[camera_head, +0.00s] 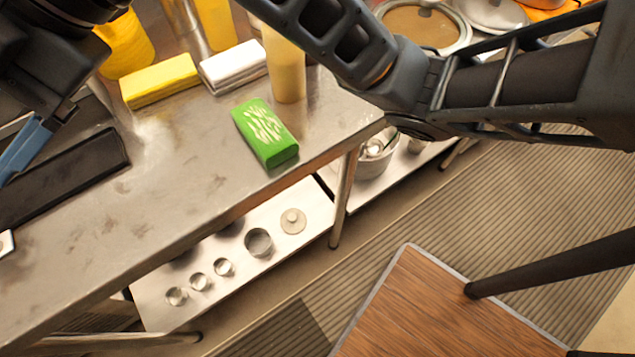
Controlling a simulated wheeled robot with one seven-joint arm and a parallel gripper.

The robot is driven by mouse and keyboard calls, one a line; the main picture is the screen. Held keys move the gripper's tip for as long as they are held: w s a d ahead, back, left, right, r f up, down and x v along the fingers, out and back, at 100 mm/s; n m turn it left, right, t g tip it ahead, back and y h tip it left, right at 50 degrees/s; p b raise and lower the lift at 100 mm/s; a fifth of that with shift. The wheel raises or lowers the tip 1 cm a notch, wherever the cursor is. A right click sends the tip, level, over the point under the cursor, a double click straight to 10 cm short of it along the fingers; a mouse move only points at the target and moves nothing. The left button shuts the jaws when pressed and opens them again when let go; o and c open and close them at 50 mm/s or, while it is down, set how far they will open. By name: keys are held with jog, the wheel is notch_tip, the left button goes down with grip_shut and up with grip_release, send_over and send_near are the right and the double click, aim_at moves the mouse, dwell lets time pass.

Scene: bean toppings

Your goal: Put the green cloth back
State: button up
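The green cloth (265,135) is a folded block with pale markings on top. It lies on the metal table (190,205), close to the table's front edge. My gripper (22,150) is at the far left of the head view, over the table and well apart from the green cloth. A blue-grey finger part shows below its dark body. The left frame edge cuts it off, so I cannot see whether it is open or shut.
A yellow folded cloth (160,81) and a white one (234,67) lie behind the green cloth. A pale yellow cylinder (284,70) stands beside it. A black flat object (65,180) lies at left. Small metal cups (223,267) stand on the lower shelf.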

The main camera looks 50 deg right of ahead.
jog(key=s+d+f+m+t+h, duration=0.5)
jog(key=f+m, duration=0.3)
jog(key=m, duration=0.5)
jog(key=s+d+f+m+t+h, duration=0.4)
jog(key=d+f+m+t, duration=0.25)
jog(key=m, duration=0.65)
jog(key=s+d+f+h, duration=0.1)
jog(key=s+d, duration=0.4)
jog(key=s, duration=0.5)
jog(key=s+d+f+g+h, duration=0.1)
jog(key=s+d+f, duration=0.3)
jog(key=s, duration=0.7)
jog(key=shift+s+d+f+h, duration=0.25)
jog(key=shift+d+h, duration=0.25)
jog(key=shift+d, duration=0.4)
jog(key=shift+g, duration=0.25)
